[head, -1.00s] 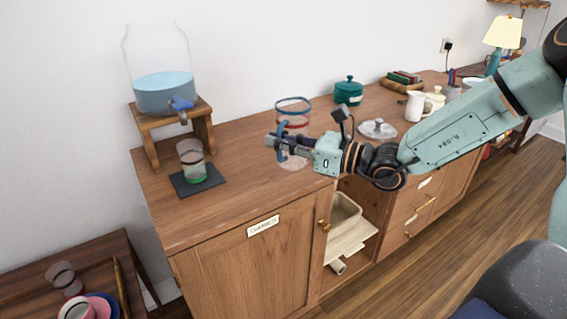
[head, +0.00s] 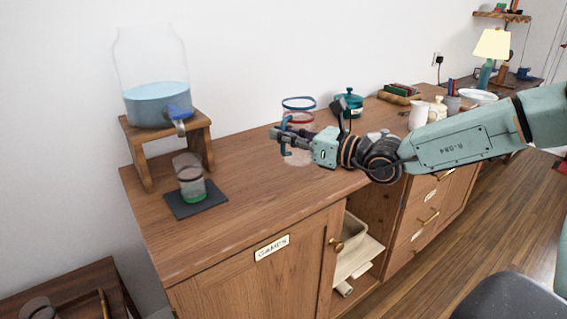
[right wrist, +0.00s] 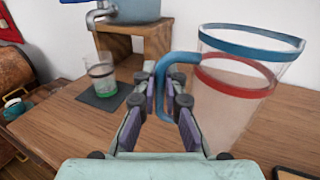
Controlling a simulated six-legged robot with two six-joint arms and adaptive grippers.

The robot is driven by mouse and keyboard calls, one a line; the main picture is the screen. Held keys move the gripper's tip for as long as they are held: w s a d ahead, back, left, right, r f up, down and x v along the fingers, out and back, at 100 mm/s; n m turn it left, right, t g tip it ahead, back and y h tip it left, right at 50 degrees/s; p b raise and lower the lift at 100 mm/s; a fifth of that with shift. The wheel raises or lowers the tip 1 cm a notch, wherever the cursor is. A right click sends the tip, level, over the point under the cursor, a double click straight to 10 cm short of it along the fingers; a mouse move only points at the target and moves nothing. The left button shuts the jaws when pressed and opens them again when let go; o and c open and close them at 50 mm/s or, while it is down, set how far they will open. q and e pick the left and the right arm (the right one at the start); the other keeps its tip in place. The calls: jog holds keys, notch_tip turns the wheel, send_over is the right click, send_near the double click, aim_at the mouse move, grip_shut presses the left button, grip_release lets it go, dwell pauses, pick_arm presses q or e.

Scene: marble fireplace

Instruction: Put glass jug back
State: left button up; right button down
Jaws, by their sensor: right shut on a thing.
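The glass jug (head: 298,122) is clear, with a blue rim, a red band and a blue handle. It is upright over the wooden cabinet top (head: 235,215); I cannot tell whether its base touches the wood. My right gripper (head: 282,138) is shut on the jug's handle, with the jug's body beside the fingers. In the right wrist view the jug (right wrist: 238,100) stands to the right of the fingers (right wrist: 166,85), which close around the blue handle (right wrist: 168,66). My left gripper is not in view.
A water dispenser (head: 155,105) stands on a wooden stand (head: 140,150) at the left. A glass cup (head: 189,178) stands on a dark mat (head: 205,208) before it. A teal pot (head: 348,103) and white jug (head: 419,114) stand farther right. The cabinet top between mat and jug is clear.

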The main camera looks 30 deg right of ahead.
aim_at(284, 154)
jog(key=shift+f, duration=0.4)
jog(key=shift+a+f, duration=0.1)
jog(key=shift+a, duration=0.1)
notch_tip(284, 154, down, 3)
jog(key=shift+a+f+b, duration=0.1)
jog(key=shift+b, duration=0.85)
jog(key=shift+f, duration=0.2)
jog(key=c, duration=1.7)
grip_release()
jog(key=shift+o, duration=1.3)
